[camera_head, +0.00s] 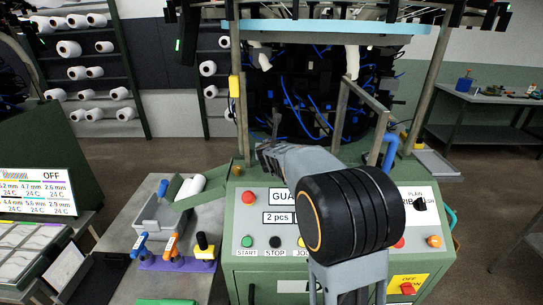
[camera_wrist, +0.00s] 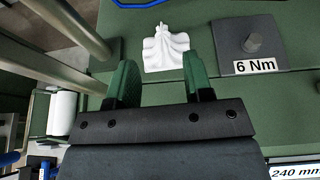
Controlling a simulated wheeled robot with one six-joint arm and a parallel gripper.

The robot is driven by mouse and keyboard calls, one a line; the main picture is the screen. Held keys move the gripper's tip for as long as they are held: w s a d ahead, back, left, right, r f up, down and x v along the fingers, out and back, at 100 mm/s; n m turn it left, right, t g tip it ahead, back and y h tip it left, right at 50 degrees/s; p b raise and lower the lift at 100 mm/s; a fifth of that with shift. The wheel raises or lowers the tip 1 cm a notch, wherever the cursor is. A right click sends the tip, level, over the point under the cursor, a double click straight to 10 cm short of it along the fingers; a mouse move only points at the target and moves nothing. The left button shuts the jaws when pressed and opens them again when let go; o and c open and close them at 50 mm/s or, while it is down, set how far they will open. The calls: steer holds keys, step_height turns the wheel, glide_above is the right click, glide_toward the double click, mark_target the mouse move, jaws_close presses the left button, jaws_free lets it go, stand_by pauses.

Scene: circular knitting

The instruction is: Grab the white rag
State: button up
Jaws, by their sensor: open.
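A white rag (camera_wrist: 166,50) shows in the wrist view, crumpled with folds and a peaked top, lying on a green machine surface (camera_wrist: 226,95). My gripper (camera_wrist: 158,72) is open and empty, its two green fingers apart. In the head view my arm reaches over the machine's control panel, and I cannot make out the rag there.
A dark plate with a knob (camera_wrist: 252,43) and a "6 Nm" label is right of the rag. Metal posts (camera_wrist: 62,65) stand at left. A white roll (camera_wrist: 62,112) sits in a tray lower left. In the head view, a side table (camera_head: 152,215) holds tools.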

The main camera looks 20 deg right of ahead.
steer(key=shift+x, duration=3.65)
steer(key=shift+s+d+f, duration=0.1)
steer(key=shift+s+f, duration=0.05)
steer(key=shift+c, duration=0.5)
jaws_close()
